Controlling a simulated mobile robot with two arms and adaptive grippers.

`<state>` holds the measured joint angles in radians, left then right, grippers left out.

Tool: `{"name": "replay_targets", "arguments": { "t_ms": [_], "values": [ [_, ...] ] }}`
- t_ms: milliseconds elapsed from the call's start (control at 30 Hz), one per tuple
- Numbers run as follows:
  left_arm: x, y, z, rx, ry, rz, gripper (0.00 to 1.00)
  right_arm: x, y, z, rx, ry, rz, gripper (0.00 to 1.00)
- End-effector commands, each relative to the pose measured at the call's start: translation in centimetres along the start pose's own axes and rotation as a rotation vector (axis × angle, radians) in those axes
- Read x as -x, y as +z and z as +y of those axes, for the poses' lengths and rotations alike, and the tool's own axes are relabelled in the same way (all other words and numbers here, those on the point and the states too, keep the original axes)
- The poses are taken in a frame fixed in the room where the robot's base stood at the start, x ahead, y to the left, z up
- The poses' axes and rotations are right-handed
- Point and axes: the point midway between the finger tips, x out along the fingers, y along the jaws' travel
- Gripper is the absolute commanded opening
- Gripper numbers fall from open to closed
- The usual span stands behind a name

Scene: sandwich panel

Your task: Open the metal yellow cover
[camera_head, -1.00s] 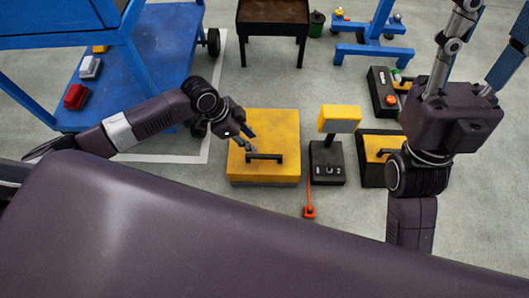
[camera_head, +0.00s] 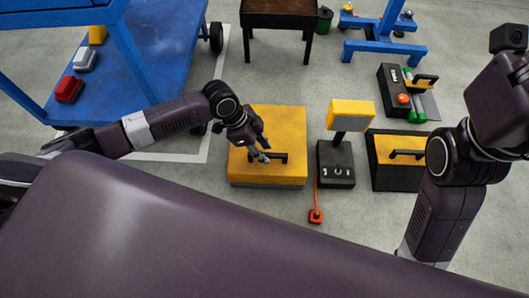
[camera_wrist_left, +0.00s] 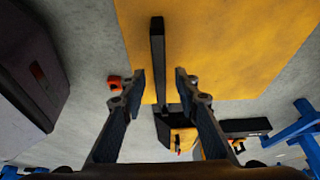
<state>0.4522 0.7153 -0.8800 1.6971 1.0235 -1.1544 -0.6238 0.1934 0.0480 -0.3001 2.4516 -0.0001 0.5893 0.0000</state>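The yellow metal cover (camera_head: 290,125) is a square slab lying flat on the floor in the head view. A black bar handle (camera_head: 278,157) stands on it; the cover looks closed. My left gripper (camera_head: 264,148) is over the cover at the handle. In the left wrist view, its two fingers (camera_wrist_left: 160,82) are apart, with the handle (camera_wrist_left: 158,55) showing between and beyond the tips. I cannot tell whether they touch it. The cover also fills the top of that view (camera_wrist_left: 235,45). My right arm is at the right edge; its fingers are not visible.
Right of the cover stand a black control box (camera_head: 335,165) with a yellow head (camera_head: 351,113), and a black box (camera_head: 395,170) with a yellow handled top. An orange item (camera_head: 316,216) lies on the floor. A blue cart (camera_head: 165,70) is at left.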

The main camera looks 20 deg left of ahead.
Motion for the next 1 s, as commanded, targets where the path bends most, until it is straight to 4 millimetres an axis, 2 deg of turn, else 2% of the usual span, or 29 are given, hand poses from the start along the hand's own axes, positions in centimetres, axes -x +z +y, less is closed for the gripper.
{"name": "replay_targets", "arguments": {
  "t_ms": [367, 633, 1000],
  "values": [
    [-0.41, -0.03, -0.02, 0.0, -0.001, 0.0, 0.29, -0.18, -0.15, -0.06, 0.001, -0.003, 0.009, 0.4],
    [-0.41, 0.0, -0.01, 0.0, -0.001, 0.0, 0.0, -0.17, -0.14, -0.07, 0.001, -0.003, 0.008, 0.4],
    [-0.37, -0.02, -0.03, 0.0, 0.0, -0.001, 0.0, -0.19, -0.13, -0.06, 0.0, -0.003, 0.008, 0.4]
  ]
}}
